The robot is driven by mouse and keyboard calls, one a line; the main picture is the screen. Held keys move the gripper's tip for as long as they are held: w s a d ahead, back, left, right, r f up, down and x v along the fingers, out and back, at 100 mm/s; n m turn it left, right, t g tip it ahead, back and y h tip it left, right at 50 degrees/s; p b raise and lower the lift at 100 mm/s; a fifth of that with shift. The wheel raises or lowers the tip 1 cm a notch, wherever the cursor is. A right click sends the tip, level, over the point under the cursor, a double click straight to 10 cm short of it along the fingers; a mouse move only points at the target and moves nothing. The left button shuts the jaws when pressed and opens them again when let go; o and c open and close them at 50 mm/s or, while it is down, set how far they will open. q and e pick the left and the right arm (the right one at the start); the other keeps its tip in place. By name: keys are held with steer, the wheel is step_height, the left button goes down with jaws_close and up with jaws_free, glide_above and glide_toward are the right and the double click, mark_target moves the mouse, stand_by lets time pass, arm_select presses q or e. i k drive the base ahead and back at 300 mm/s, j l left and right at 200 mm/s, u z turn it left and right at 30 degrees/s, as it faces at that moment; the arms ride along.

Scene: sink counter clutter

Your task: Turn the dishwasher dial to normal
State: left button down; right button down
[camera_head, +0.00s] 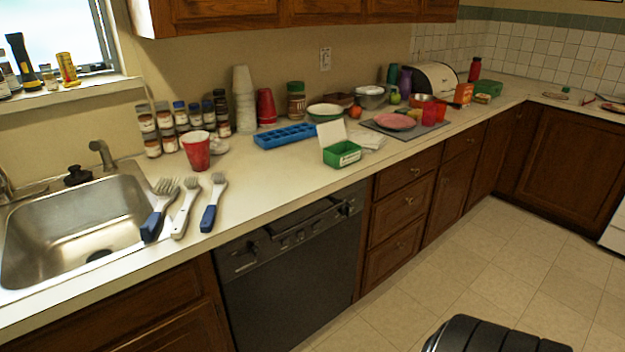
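The black dishwasher (290,285) is built in under the counter, left of the wooden drawers, and its door looks closed. Its control panel (290,238) runs along the top of the front, just below the counter edge. Small light marks and controls show along the panel. A small round shape that may be the dial (348,208) is near the panel's right end. It is too small and dark to read its setting. Neither of my grippers is in view, and nothing touches the dishwasher.
A sink (75,225) is at left. A black ribbed object (495,337), unidentified, is at the bottom edge. The floor (460,270) is otherwise clear.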

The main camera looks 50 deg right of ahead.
mark_target(346, 210)
steer(key=z, duration=1.5)
